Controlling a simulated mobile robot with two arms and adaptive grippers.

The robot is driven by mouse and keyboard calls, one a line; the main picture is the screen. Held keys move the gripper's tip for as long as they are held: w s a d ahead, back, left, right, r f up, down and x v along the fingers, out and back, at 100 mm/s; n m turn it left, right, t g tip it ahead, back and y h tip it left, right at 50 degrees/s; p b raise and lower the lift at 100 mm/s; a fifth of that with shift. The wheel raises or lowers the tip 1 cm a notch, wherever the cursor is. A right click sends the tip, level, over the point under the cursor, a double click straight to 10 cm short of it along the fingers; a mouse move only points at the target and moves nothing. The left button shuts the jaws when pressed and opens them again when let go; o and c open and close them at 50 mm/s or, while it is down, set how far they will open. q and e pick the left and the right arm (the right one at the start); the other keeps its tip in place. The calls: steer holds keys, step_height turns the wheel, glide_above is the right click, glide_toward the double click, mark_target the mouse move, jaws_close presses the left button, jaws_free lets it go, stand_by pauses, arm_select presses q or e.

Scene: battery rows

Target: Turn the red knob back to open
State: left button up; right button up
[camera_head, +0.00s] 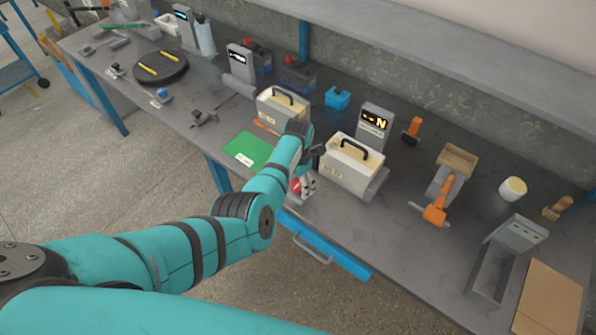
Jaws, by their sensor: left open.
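The red knob (295,185) is at the front edge of the workbench (345,219), below the gap between two cream battery boxes. Only a small part of it shows, because my left arm and gripper cover the rest. My left gripper (307,189) is at the knob, with its fingers over and beside its right side. It is open. I cannot tell whether the fingers touch the knob, nor which way the knob is turned. My right gripper is not in view.
A cream battery box (352,166) with a black handle stands right of my gripper, and another (284,104) stands behind my wrist. A green mat (248,149) lies to the left. A display unit (374,125) and an orange-handled tool (437,212) are further right. A blue drawer front (325,244) is below.

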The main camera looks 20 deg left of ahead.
mark_target(298, 184)
arm_select(q)
step_height(298, 184, up, 11)
steer(key=shift+r, duration=0.2)
stand_by(0.6)
